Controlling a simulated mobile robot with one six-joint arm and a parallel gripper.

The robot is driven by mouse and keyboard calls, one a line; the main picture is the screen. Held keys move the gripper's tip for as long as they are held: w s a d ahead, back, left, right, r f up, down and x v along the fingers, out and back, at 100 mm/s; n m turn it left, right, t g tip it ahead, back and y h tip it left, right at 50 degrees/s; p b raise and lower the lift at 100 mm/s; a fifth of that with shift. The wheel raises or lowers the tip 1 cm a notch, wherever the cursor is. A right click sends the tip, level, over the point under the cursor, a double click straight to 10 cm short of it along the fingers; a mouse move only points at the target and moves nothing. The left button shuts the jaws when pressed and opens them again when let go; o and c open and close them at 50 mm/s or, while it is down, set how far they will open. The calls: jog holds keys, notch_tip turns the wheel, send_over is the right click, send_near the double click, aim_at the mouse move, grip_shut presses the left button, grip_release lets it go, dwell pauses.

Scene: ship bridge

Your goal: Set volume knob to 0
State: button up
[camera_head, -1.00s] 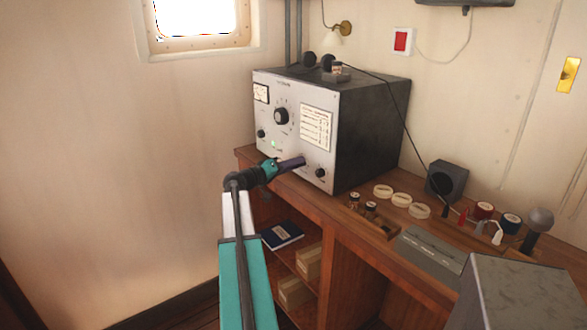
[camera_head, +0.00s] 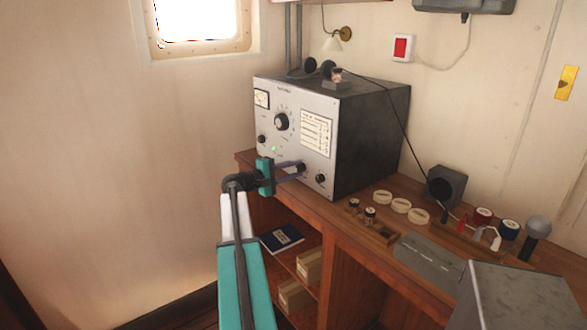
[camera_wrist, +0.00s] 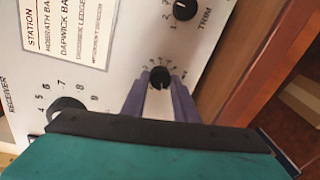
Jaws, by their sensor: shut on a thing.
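The grey-faced receiver (camera_head: 292,155) stands on the wooden desk. A small black knob (camera_wrist: 160,76) sits on its face between my fingertips in the wrist view. A small printed scale surrounds it. Its name and exact setting are too small to read; I take it as the volume knob. My gripper (camera_head: 297,169), with purple fingers, reaches the lower face of the receiver and is shut on this knob. In the head view the fingers partly cover the knob.
A knob marked TRIM (camera_wrist: 186,9) sits beside the held one. The large dial knob (camera_head: 281,121) is above, near the station card (camera_head: 317,133). Another small knob (camera_head: 262,139) is at left. A microphone (camera_head: 537,232) and several small items stand on the desk at right.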

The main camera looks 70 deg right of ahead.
jog(key=shift+w+d+r+n+p, duration=0.1)
jog(key=shift+n+p, duration=0.25)
jog(key=shift+n, duration=0.45)
jog(key=shift+d+r+n+p, duration=0.1)
jog(key=shift+n+p, duration=0.25)
jog(key=shift+n, duration=0.45)
jog(key=o, duration=1.1)
jog(key=shift+f, duration=0.15)
jog(key=shift+a+f, duration=0.1)
jog(key=shift+a, duration=0.1)
jog(key=shift+w+a, duration=0.25)
jog(key=shift+a, duration=0.2)
jog(key=b+v, duration=0.2)
jog(key=v, duration=1)
jog(key=shift+w+a+b, duration=0.15)
jog(key=shift+w+b, duration=0.15)
jog(key=shift+b, duration=0.05)
